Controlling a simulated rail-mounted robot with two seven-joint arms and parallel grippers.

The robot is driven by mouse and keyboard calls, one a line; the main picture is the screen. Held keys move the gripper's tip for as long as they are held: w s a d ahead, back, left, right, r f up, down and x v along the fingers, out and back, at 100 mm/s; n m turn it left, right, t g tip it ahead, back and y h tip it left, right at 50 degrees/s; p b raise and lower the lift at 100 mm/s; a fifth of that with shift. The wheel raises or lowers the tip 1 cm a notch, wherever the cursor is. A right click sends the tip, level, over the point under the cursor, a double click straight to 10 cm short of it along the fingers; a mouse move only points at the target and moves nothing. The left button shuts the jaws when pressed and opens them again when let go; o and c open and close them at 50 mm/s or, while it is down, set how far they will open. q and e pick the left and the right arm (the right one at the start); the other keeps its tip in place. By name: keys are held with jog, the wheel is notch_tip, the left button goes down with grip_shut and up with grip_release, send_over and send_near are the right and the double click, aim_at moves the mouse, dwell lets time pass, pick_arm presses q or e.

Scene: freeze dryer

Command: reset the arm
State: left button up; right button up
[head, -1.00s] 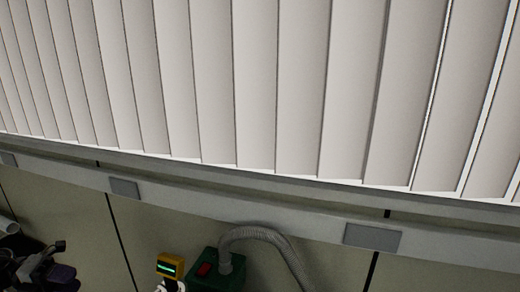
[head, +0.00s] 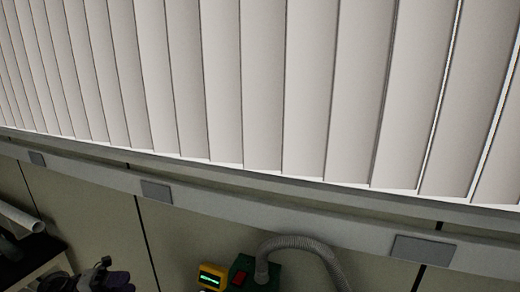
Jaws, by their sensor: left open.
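My left arm is mostly out of the picture. My right gripper and right arm are not in view.
White vertical blinds (head: 260,85) fill the upper view above a grey wall rail (head: 290,216). A yellow device with a lit display (head: 212,277) and a green box (head: 264,279) with a grey hose (head: 305,242) stand below. A white tube (head: 18,217) lies at left.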

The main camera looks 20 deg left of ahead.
pick_arm(q)
jog(key=s+d+f+n+t+y, duration=0.2)
jog(key=f+n+t+y, duration=0.25)
jog(key=n+y, duration=0.4)
jog(key=s+d+f+n+t+y, duration=0.25)
jog(key=f+n+y, duration=0.25)
jog(key=n+y, duration=0.3)
jog(key=s+d+f+n+g+y, duration=0.1)
jog(key=s+f+n+g+y, duration=0.15)
jog(key=s, duration=0.45)
jog(key=s+d+f+n+g+y, duration=0.1)
jog(key=s+f+n+g, duration=0.2)
jog(key=s, duration=0.5)
jog(key=s+d+f+n+g+y, duration=0.1)
jog(key=s+f+g, duration=0.1)
jog(key=s+g, duration=0.4)
jog(key=s+d+f+n+h, duration=0.2)
jog(key=s+d+f+n, duration=0.15)
jog(key=d, duration=0.45)
jog(key=d+f+n+h, duration=0.2)
jog(key=d+n+h, duration=0.1)
jog(key=d, duration=0.7)
notch_tip(320, 180, up, 21)
jog(key=p, duration=2)
jog(key=shift+s+f+p, duration=0.2)
jog(key=shift+s+p, duration=0.1)
jog(key=shift+s, duration=0.05)
